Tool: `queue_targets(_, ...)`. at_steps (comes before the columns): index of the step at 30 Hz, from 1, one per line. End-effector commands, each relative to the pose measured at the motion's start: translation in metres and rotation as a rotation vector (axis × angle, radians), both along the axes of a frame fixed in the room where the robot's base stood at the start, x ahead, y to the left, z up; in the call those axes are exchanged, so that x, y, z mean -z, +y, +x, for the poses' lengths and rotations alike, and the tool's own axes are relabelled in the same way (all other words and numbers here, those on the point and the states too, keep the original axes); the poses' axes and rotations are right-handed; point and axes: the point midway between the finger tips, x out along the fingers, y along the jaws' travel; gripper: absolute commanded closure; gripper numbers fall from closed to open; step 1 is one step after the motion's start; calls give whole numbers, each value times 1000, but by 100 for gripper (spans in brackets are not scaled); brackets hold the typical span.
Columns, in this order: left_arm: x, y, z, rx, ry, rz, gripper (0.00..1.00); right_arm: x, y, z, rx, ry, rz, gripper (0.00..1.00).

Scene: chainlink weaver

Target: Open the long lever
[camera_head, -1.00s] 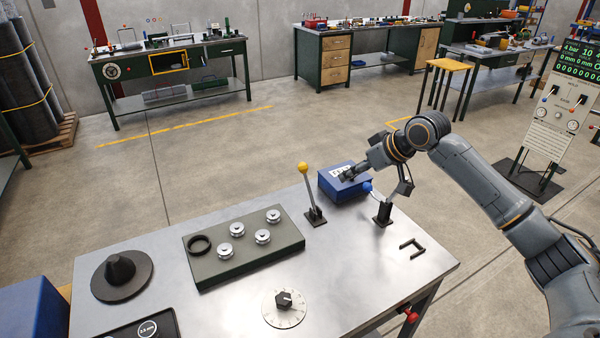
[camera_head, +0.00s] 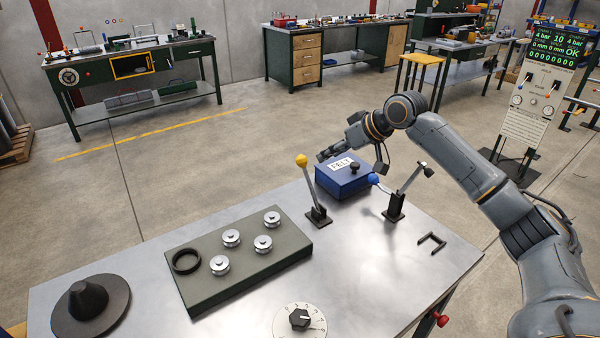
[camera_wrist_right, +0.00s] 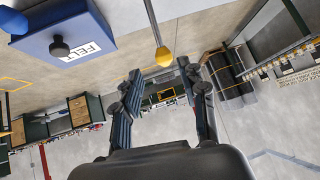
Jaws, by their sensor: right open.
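The lever with a yellow knob (camera_head: 302,160) stands on a black base at the back of the metal table, tilted slightly left. Its rod looks longer than the arm of the other lever, which has a blue knob (camera_head: 373,179). My right gripper (camera_head: 328,153) is above the far side of the blue box, right of the yellow knob and apart from it. In the right wrist view its fingers (camera_wrist_right: 161,72) are open and empty. The yellow knob (camera_wrist_right: 164,57) appears between and beyond the fingertips there. My left gripper is out of view.
A blue box (camera_head: 346,187) labelled FELT sits between the levers. A green block (camera_head: 212,283) with several silver knobs, a dial (camera_head: 300,320), a black cone (camera_head: 88,300) and a black bracket (camera_head: 432,243) are on the table. Bare tabletop lies in front of the levers.

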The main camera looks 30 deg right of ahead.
Motion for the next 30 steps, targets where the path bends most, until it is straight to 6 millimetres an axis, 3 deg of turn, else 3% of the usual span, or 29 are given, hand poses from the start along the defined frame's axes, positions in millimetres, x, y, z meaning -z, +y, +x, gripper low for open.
queue_targets(18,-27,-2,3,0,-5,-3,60,79,34,75,-1,2,2,58)
queue_targets(30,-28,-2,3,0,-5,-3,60,92,38,85,-1,0,-1,58)
